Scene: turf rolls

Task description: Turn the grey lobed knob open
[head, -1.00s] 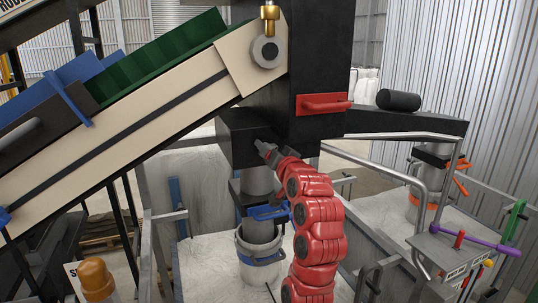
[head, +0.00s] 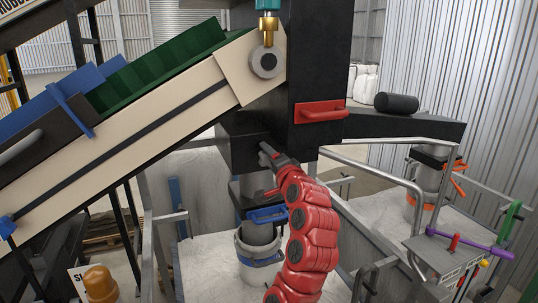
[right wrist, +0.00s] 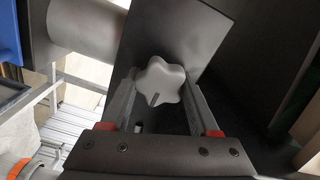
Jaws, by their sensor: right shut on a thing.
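The grey lobed knob (right wrist: 160,82) shows in the right wrist view, on a dark flat face (right wrist: 175,35) of the black housing. A dark mark on its rim points down toward my gripper's palm. My right gripper (right wrist: 158,92) is shut on the knob, one finger on each side of it. In the head view my right gripper (head: 268,153) reaches the lower front of the black box (head: 240,140); the knob itself is hidden there. My left gripper is not in view.
A beige conveyor frame (head: 120,145) slopes in from the left. A red handle (head: 321,112) sits on the black column. Below are a blue handle (head: 268,215) and a white bucket (head: 258,262). Grey rails (head: 380,170) and a lever panel (head: 450,250) stand to the right.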

